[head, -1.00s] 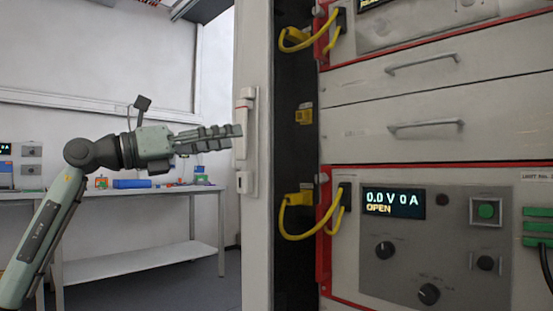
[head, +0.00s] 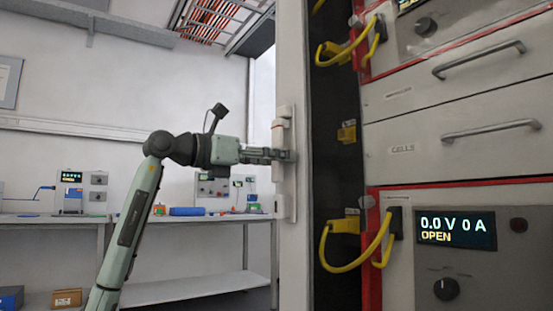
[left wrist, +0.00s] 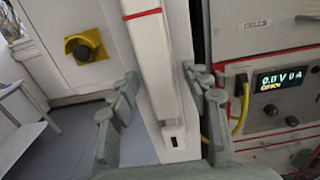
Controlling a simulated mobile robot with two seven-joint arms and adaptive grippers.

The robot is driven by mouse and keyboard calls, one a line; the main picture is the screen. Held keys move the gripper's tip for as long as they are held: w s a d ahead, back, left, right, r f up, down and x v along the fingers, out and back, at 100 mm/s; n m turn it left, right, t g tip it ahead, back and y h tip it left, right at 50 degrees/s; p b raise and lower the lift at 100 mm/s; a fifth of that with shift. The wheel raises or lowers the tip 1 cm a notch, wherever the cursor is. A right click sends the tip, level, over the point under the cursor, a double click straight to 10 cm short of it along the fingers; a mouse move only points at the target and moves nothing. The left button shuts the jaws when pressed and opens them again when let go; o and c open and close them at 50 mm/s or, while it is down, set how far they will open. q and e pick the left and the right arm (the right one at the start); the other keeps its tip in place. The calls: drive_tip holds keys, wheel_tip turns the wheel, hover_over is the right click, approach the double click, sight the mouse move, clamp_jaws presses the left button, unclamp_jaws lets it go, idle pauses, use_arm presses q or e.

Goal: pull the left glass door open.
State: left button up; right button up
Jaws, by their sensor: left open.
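The left glass door shows in the head view as a pale, narrow frame (head: 295,60) seen nearly edge-on; I cannot make out its glass. A white upright handle (head: 282,185) with a red band is on this frame. It also fills the middle of the left wrist view as a white bar (left wrist: 155,60). My left gripper (head: 284,155) comes in from the left at the handle. In the left wrist view its open fingers (left wrist: 160,80) lie on either side of the bar; contact cannot be told. My right gripper is not in view.
The rack right of the frame has drawers (head: 450,145), yellow cables (head: 352,262) and a display reading 0.0 V 0 A (head: 455,230). A white bench (head: 190,288) with instruments stands behind my left arm. A yellow-and-black knob (left wrist: 82,47) is on a white panel left of the handle.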

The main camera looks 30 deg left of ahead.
use_arm(q)
drive_tip(key=shift+w, duration=0.1)
clamp_jaws()
idle(0.3)
